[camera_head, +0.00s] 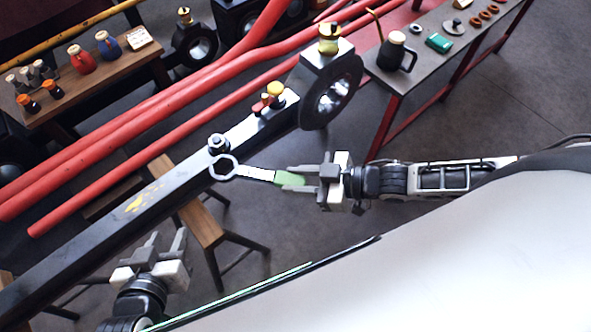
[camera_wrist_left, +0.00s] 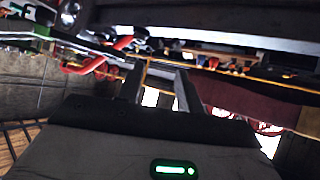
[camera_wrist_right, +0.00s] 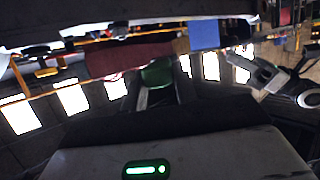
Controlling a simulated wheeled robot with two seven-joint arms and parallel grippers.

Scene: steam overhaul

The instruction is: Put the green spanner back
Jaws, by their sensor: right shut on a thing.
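The green spanner (camera_head: 258,174) has a pale metal ring head and a green handle. My right gripper (camera_head: 288,179) is shut on the green handle, which also shows between the fingers in the right wrist view (camera_wrist_right: 157,75). The ring head points left and overlaps the edge of the long dark rod (camera_head: 180,187) in the head view, just below a nut (camera_head: 217,143) on it. The ring looks beside the nut, not around it; I cannot tell whether it touches the rod. My left gripper (camera_head: 167,244) is open and empty, below the rod.
A wooden table (camera_head: 140,62) at the upper left holds bottles. Red rods (camera_head: 150,128) run behind. A wooden trestle (camera_head: 200,222) stands under the dark rod.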

